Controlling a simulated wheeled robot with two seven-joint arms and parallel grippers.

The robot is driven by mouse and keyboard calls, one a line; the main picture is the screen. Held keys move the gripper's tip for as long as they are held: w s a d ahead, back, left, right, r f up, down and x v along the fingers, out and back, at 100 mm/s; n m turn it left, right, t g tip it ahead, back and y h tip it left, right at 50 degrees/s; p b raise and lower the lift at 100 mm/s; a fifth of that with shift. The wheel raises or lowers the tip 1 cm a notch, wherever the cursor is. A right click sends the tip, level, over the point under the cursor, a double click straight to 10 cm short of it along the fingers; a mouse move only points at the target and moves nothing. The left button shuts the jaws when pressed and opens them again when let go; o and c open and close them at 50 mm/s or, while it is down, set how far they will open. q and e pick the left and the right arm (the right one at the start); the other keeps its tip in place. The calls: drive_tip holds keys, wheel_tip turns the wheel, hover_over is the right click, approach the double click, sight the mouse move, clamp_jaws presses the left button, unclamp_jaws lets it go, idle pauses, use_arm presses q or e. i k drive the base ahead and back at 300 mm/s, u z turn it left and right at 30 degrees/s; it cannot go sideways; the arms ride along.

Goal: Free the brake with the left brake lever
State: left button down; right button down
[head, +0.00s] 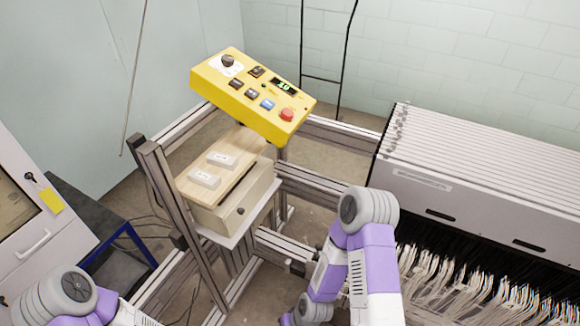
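I cannot make out the left brake lever in the head view. A yellow control box (250,92) with a black knob, several buttons, a small lit green display and a red button sits on a metal frame. My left arm shows at the bottom left, and its gripper is out of view. My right arm reaches down from the centre right with its elbow bent, and its gripper is also out of view below the picture.
A beige box (243,208) with a wooden top holding two white labelled pieces stands below the control box. Aluminium rails (320,187) surround it. A long rack (470,165) with many pale threads below it fills the right. A grey cabinet (30,215) stands at left.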

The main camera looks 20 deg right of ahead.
sight(318, 246)
drive_tip(key=z, duration=1.6)
drive_tip(key=k, duration=1.35)
drive_tip(key=z, duration=0.2)
drive_tip(key=i, duration=0.3)
drive_tip(key=u, duration=0.6)
drive_tip(key=i, duration=1.4)
drive_tip(key=z, duration=0.75)
drive_tip(key=i, duration=0.5)
drive_tip(key=z, duration=0.05)
